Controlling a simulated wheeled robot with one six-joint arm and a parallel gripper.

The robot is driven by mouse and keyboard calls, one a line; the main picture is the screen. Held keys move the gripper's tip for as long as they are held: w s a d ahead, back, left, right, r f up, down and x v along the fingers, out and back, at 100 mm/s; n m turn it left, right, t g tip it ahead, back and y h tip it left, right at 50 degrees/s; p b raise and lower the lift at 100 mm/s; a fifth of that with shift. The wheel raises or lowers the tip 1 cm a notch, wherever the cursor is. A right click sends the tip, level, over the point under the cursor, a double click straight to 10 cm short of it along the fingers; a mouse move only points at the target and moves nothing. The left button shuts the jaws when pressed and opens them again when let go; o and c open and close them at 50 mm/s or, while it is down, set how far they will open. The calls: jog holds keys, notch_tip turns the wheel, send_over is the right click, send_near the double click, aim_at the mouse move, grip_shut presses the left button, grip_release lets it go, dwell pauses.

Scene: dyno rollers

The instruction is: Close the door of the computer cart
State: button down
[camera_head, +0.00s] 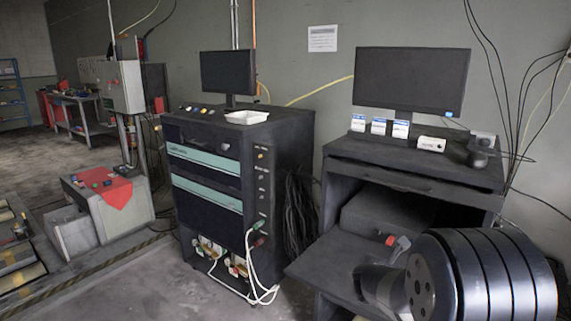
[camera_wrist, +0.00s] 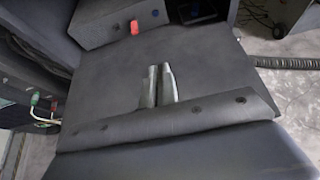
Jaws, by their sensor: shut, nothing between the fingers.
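The computer cart (camera_head: 345,190) is the dark cabinet at the right in the head view. Its door (camera_head: 322,262) is open and lies folded down as a flat dark panel in front of the lower bay. My gripper (camera_wrist: 158,70) is shut and empty, over the door panel. I cannot tell whether its fingertips touch it. In the head view my arm hides the door's right part and the gripper.
Inside the open bay sits a dark box (camera_wrist: 105,22) with a red switch (camera_wrist: 134,27). A monitor (camera_head: 412,78) and small boxes (camera_head: 379,126) stand on top. A second black cabinet (camera_head: 215,190) with white cables (camera_head: 250,265) stands left.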

jog(key=shift+t+h, duration=0.6)
jog(key=shift+t, duration=0.3)
jog(key=shift+s+a+f+b, duration=0.35)
jog(key=shift+f+b, duration=0.55)
jog(key=shift+b, duration=0.8)
jog(key=shift+s+a+f+b, duration=0.2)
jog(key=shift+s+f+b, duration=0.25)
jog(key=shift+f+b, duration=0.85)
jog(key=shift+s+a+f+b, duration=0.3)
jog(key=shift+s+f+b, duration=0.15)
jog(key=shift+b, duration=1.65)
jog(key=shift+f, duration=0.1)
jog(key=shift+a+b, duration=0.1)
jog(key=shift+b, duration=0.2)
